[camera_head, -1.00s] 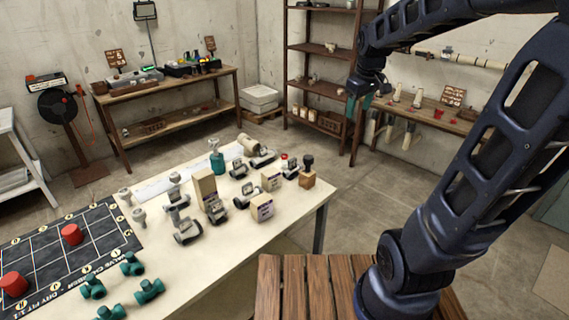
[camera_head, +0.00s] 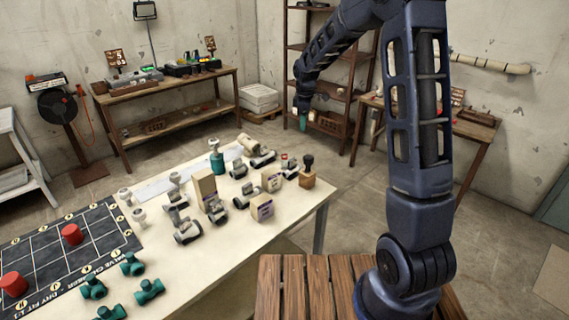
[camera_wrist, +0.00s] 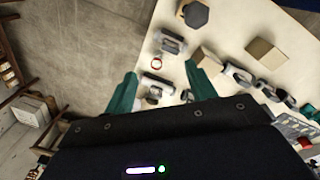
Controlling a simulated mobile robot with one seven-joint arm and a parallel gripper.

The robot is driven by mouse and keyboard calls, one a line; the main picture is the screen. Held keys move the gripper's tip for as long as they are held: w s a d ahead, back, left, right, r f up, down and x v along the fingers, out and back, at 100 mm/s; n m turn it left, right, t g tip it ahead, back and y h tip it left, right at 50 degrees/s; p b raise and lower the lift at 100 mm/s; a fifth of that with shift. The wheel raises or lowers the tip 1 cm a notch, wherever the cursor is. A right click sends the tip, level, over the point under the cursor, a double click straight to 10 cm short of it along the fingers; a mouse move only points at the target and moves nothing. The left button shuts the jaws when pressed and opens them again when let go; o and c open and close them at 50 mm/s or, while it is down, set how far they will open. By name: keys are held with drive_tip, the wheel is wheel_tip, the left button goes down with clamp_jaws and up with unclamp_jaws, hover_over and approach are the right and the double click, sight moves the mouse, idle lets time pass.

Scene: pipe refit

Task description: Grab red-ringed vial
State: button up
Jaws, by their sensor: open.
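The red-ringed vial (camera_head: 285,157) is small and pale with a red band near its top. It stands on the cream table at the far right end, among grey valve parts. In the wrist view the red ring (camera_wrist: 157,62) shows from above, between the two teal fingertips in the picture. My gripper (camera_head: 302,117) is in the air beyond the far right part of the table, well apart from the vial. In the wrist view my gripper (camera_wrist: 160,70) has its fingers spread with nothing between them. The vial's lower part is partly hidden by neighbouring parts.
Grey valve parts (camera_head: 240,168) crowd around the vial. A wooden block with a dark knob (camera_head: 308,178) stands to its right. A shelf rack (camera_head: 330,60) is behind. The table's front right surface is clear.

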sight(284, 160)
drive_tip(key=w+a+f+n, duration=0.1)
drive_tip(key=w+a+f, duration=0.1)
drive_tip(key=a+f, duration=0.1)
drive_tip(key=w+a+f+n, duration=0.2)
drive_tip(key=f, duration=0.3)
drive_tip(key=w+a+f+n+g, duration=0.1)
drive_tip(key=a+f, duration=0.2)
drive_tip(key=f, duration=0.2)
drive_tip(key=shift+w+a+f, duration=0.1)
drive_tip(key=shift+w+a, duration=0.2)
drive_tip(key=shift+w, duration=0.1)
wheel_tip(284, 160, down, 5)
drive_tip(key=shift+f, duration=0.2)
drive_tip(key=shift+w+d+f, duration=0.1)
drive_tip(key=shift+d+f, duration=0.15)
drive_tip(key=shift+f, duration=1.1)
drive_tip(key=shift+d+f, duration=0.2)
drive_tip(key=shift+f, duration=1.1)
drive_tip(key=c, duration=1.1)
